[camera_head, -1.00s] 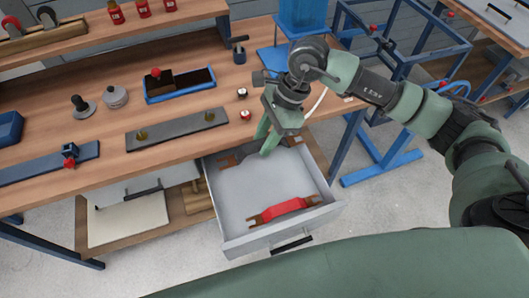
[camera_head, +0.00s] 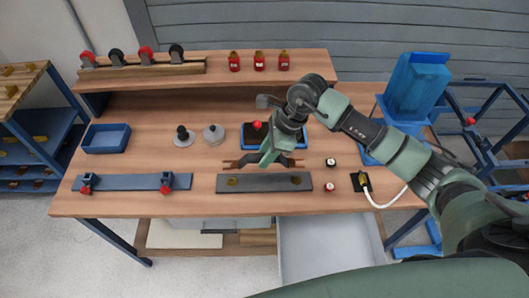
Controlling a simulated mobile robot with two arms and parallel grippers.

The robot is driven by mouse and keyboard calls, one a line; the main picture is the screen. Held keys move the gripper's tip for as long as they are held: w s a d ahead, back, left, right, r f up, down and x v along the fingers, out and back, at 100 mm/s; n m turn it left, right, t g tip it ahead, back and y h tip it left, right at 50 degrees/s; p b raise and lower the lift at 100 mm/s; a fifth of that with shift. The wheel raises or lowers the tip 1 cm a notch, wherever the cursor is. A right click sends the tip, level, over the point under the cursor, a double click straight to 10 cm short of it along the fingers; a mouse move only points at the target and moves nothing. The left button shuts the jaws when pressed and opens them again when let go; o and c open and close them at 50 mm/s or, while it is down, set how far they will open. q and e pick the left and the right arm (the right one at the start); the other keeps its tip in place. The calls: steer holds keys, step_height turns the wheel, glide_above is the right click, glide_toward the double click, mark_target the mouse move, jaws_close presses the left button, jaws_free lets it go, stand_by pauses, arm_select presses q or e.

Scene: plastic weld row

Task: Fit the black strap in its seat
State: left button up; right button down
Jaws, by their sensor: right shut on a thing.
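My right gripper (camera_head: 270,158) is shut on the black strap (camera_head: 288,162), which has copper-brown forked ends that stick out on both sides. The strap's middle is mostly hidden by the fingers. The strap lies roughly left to right, just behind a dark grey plate (camera_head: 264,184) with two brass studs, one toward each end. The plate lies on the wooden bench and nothing covers its studs. I cannot tell how high the strap is above the bench. My left gripper is not in view.
A blue tray (camera_head: 247,146) with a red-knobbed block stands behind the gripper. A blue rail with clamps (camera_head: 130,182) lies left. The drawer (camera_head: 330,243) is open below.

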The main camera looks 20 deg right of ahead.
steer(key=shift+s+f+b, duration=0.2)
steer(key=shift+f+b, duration=0.45)
steer(key=shift+f, duration=0.45)
steer(key=shift+w+d+f+b, duration=0.1)
steer(key=shift+f+b, duration=0.55)
steer(key=shift+f, duration=0.7)
steer(key=shift+b, duration=0.5)
steer(key=shift+f+b, duration=0.85)
steer(key=shift+b, duration=0.05)
steer(key=shift+r, duration=0.1)
steer(key=shift+b, duration=0.3)
